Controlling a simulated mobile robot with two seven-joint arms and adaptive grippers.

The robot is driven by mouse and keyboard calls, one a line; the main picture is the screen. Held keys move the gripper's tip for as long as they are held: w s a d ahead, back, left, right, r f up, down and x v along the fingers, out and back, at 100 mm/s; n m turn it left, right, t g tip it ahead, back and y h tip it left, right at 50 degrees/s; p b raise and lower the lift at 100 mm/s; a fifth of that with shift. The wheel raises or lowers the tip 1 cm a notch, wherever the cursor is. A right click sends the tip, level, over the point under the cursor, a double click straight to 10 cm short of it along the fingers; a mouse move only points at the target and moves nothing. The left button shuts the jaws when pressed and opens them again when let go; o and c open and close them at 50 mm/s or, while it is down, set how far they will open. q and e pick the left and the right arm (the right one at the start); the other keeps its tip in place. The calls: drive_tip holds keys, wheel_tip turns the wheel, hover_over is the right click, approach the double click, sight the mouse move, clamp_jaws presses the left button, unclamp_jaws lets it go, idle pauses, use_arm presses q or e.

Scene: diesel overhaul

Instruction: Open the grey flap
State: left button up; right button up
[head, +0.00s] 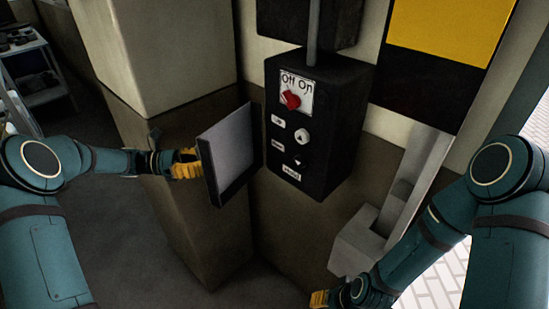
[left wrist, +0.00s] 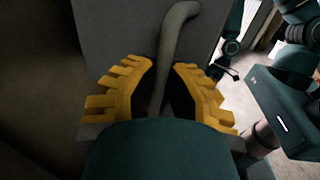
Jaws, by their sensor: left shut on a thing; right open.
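The grey flap (head: 232,152) stands out at an angle from the wall, left of the black control box, with its flat, paler face visible in the head view. My left gripper (head: 186,164) is at the flap's left side. In the left wrist view the yellow fingers (left wrist: 157,95) are shut around the flap's curved grey handle (left wrist: 175,40), with the flap's grey face (left wrist: 115,30) behind it. My right gripper (head: 318,300) is open, low at the bottom edge of the head view and partly cut off, away from the flap.
The black control box (head: 345,120) has a red knob (head: 291,99) under an "Off On" label. A pale column (head: 165,60) with a brown lower part stands behind my left gripper. A grey bracket (head: 355,250) juts out at right. A shelf (head: 35,70) stands far left; dark floor is clear.

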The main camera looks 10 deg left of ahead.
use_arm(q)
drive_tip(key=shift+s+d, duration=0.1)
drive_tip(key=shift+d, duration=0.05)
drive_tip(key=shift+w+a+m+g, duration=0.7)
drive_tip(key=shift+w+a+g, duration=0.45)
drive_tip(key=shift+w, duration=0.35)
drive_tip(key=o, duration=1.7)
drive_tip(key=shift+a, duration=0.1)
drive_tip(key=a, duration=0.7)
drive_tip(key=shift+p, duration=0.35)
